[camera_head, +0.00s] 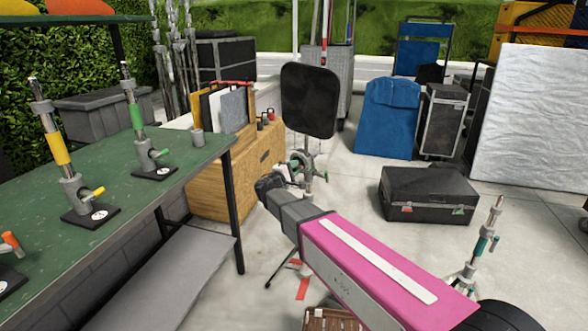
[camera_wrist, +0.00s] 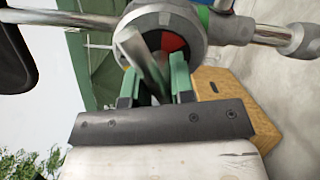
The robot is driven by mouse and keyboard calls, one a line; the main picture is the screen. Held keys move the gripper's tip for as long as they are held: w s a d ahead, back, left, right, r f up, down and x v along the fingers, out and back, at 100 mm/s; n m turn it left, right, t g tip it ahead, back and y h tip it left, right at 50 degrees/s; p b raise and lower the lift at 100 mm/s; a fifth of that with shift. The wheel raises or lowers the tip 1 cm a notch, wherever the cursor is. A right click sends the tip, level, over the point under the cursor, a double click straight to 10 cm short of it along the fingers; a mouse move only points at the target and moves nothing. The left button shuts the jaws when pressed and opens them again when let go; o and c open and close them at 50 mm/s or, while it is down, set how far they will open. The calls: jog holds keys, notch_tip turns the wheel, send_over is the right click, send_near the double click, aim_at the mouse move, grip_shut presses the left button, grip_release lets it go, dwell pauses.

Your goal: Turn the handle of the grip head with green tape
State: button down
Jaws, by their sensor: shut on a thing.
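The grip head (camera_head: 303,160) sits on a stand below a black panel, with green parts on its right side. In the wrist view the grip head (camera_wrist: 165,30) is a round grey disc with a red and dark centre; a green band (camera_wrist: 204,16) shows beside it. My gripper (camera_wrist: 155,80) has its two green-faced fingers closed on a grey bar-like handle (camera_wrist: 138,50) in front of the disc. In the head view my gripper (camera_head: 276,186) is at the head's lower left, and its fingertips are too small to make out clearly.
The black panel (camera_head: 309,100) stands above the grip head. A green table (camera_head: 190,157) at left bears posts with yellow tape (camera_head: 57,149) and green tape (camera_head: 135,116). A wooden cabinet (camera_head: 225,185) is behind my gripper. A black case (camera_head: 430,195) lies on the floor at right.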

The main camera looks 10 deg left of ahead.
jog(key=shift+m, duration=1.3)
jog(key=c, duration=1)
grip_release()
jog(key=shift+o, duration=0.2)
jog(key=v, duration=1)
jog(key=shift+s+a, duration=0.15)
jog(key=shift+s, duration=0.25)
